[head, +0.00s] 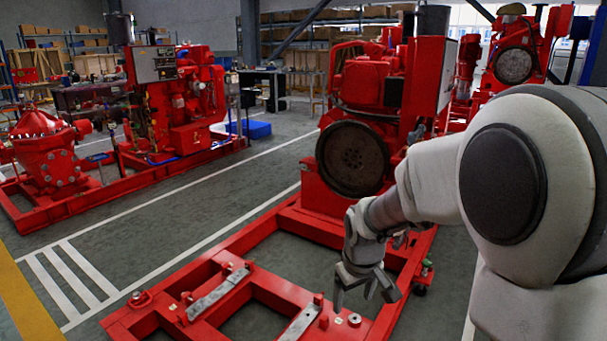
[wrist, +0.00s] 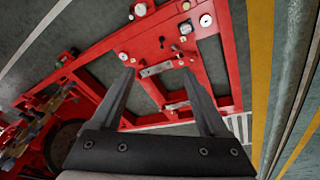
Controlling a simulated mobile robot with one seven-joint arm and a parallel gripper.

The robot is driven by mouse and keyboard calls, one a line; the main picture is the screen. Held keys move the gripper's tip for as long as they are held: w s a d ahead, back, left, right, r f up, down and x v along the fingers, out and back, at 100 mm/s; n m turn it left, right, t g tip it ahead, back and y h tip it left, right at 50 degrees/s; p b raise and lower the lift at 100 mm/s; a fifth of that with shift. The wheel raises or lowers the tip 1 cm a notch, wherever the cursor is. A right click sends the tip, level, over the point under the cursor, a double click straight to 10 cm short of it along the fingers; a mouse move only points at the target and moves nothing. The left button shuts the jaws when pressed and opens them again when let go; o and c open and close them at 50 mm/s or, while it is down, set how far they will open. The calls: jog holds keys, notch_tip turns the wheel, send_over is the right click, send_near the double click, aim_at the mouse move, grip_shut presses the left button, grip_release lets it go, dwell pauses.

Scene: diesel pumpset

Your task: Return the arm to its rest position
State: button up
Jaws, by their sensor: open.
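My arm reaches in from the right of the head view, white and grey with a dark round joint cover. My gripper (head: 364,296) hangs at its end, pointing down above the front part of the red base frame (head: 270,283). In the wrist view my gripper (wrist: 158,85) shows two dark fingers spread apart with nothing between them. The red frame lies beyond the fingertips. The gripper looks apart from the frame, though the exact height is hard to tell.
A red diesel engine (head: 375,100) with a dark flywheel (head: 352,158) stands on the frame behind my gripper. Metal strips (head: 217,293) lie on the frame's front. Another red pumpset (head: 180,100) stands at the left. Grey floor with white lines is clear between them.

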jog(key=s+d+r+m+t, duration=0.1)
jog(key=s+d+r+m, duration=0.1)
jog(key=s+r, duration=0.7)
jog(key=s+d+r+m+t, duration=0.25)
jog(key=s+r, duration=0.25)
jog(key=s, duration=0.8)
notch_tip(320, 180, up, 22)
jog(key=p, duration=2.2)
jog(key=shift+a+f+g, duration=0.15)
jog(key=shift+a+g, duration=0.25)
jog(key=shift+g, duration=0.05)
jog(key=shift+s, duration=0.1)
